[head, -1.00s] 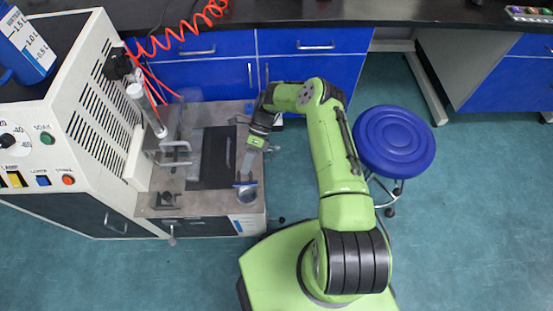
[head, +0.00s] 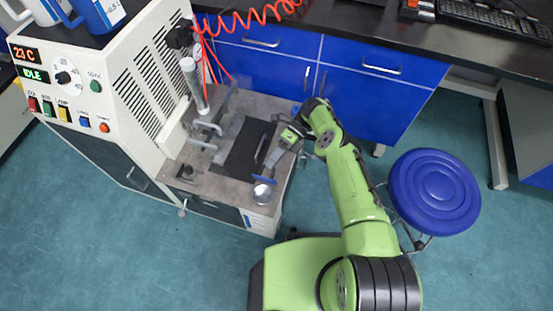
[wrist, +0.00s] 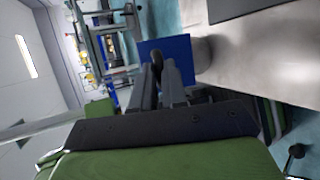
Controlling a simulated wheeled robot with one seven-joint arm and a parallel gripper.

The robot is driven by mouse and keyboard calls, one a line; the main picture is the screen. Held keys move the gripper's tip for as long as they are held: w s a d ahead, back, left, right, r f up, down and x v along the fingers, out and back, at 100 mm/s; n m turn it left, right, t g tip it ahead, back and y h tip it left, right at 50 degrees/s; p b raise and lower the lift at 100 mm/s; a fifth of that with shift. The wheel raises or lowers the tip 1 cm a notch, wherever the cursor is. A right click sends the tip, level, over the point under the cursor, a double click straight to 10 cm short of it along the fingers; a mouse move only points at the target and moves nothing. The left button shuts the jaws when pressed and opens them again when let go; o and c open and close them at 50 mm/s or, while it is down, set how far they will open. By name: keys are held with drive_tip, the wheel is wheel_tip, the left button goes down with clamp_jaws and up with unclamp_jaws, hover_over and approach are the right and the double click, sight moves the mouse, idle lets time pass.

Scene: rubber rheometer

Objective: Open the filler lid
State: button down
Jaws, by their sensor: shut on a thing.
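In the head view a small blue plate (head: 264,180), which looks like the filler lid, stands tilted beside a round silver filler (head: 262,193) at the front right corner of the machine's top. My gripper (head: 270,171) reaches down to it from behind. In the wrist view the blue plate (wrist: 181,50) faces the fingers, with a dark knob (wrist: 157,62) in front of it. My gripper (wrist: 163,82) is shut on this knob. The fingers partly hide the plate, and its hinge cannot be made out.
The machine's control panel (head: 65,80) reads 23 C and IDLE. A metal rack (head: 205,135) and a dark recess (head: 248,150) lie left of my gripper. A blue stool (head: 435,190) stands to the right. Blue cabinets (head: 365,95) are behind.

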idle(0.4)
drive_tip(key=c, duration=1.2)
unclamp_jaws()
drive_tip(key=shift+o, duration=0.2)
wheel_tip(320, 180, up, 10)
drive_tip(key=p, duration=0.5)
